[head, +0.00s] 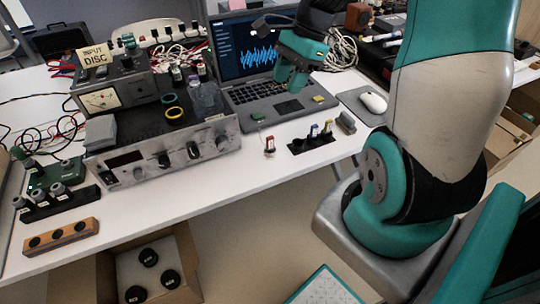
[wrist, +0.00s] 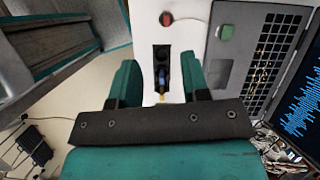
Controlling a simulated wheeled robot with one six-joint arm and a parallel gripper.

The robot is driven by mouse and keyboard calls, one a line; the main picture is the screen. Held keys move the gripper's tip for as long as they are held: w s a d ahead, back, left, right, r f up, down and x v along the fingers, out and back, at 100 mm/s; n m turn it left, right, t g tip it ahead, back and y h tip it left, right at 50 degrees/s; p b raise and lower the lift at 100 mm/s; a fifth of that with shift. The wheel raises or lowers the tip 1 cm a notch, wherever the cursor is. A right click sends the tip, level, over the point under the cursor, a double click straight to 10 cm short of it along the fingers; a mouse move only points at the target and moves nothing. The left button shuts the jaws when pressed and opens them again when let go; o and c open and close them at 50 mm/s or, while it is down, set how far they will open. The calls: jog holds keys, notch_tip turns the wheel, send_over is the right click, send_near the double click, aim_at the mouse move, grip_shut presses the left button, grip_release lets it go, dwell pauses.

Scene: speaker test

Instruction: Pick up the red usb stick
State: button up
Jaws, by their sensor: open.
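The red usb stick (head: 269,146) is on the white table near its front edge, just left of a black holder (head: 297,147). In the wrist view, the red stick (wrist: 166,19) is at the top, beyond the holder. The holder has an empty-looking slot, a blue stick (head: 313,131) and a yellow stick (head: 328,127). My gripper (head: 292,82) is open and empty, in the air in front of the laptop screen in the head view. In the wrist view, the holder shows between my gripper's fingers (wrist: 160,68), and the red stick is apart from them.
A grey amplifier (head: 165,155) stands left. A mouse (head: 374,102) and small grey block (head: 346,122) are right. The table edge is close in front.

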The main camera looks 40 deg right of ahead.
notch_tip(320, 180, down, 2)
jog(key=d+f+m, duration=0.1)
jog(key=d+m, duration=0.1)
jog(key=b, duration=0.2)
send_over(271, 136)
jog(key=s+d, duration=0.1)
notch_tip(271, 136, down, 9)
jog(key=shift+w+d+x, duration=0.1)
jog(key=shift+d+x, duration=0.1)
jog(key=shift+x, duration=1.25)
jog(key=shift+w+d+x, duration=0.1)
jog(key=shift+d+x, duration=0.1)
jog(key=shift+x, duration=1.25)
jog(key=shift+f, duration=0.1)
jog(key=shift+c, duration=0.4)
grip_shut()
